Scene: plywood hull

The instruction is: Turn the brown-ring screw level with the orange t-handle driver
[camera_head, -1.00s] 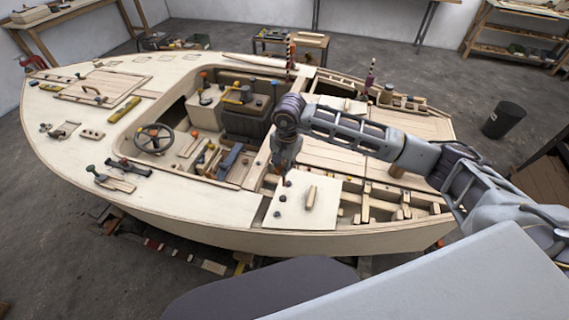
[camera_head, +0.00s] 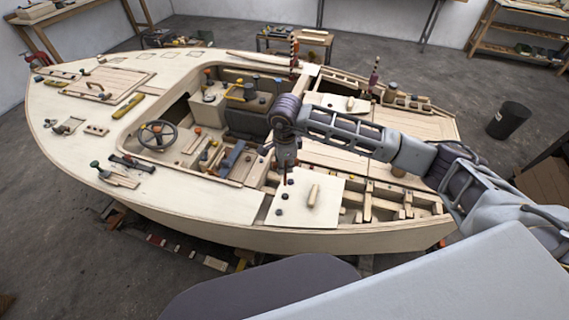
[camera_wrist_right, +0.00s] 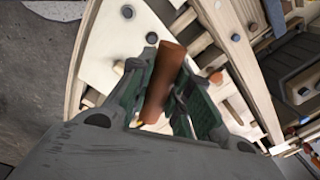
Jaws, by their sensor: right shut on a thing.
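My right gripper (camera_head: 286,163) points down over the pale square panel (camera_head: 322,211) on the hull's near side. It is shut on the orange handle of the t-handle driver (camera_wrist_right: 165,82), which lies across between the fingers in the right wrist view. The driver's shaft and tip are mostly hidden there. A brownish round head (camera_wrist_right: 215,77) shows beside the fingers. I cannot tell which screw has the brown ring. My left gripper is not in view.
A wooden peg (camera_head: 313,195) stands on the panel near the gripper. Open framing (camera_head: 368,203) lies right of the panel. The cockpit with a steering wheel (camera_head: 157,135) and loose tools is to the left. A black bin (camera_head: 508,120) stands on the floor.

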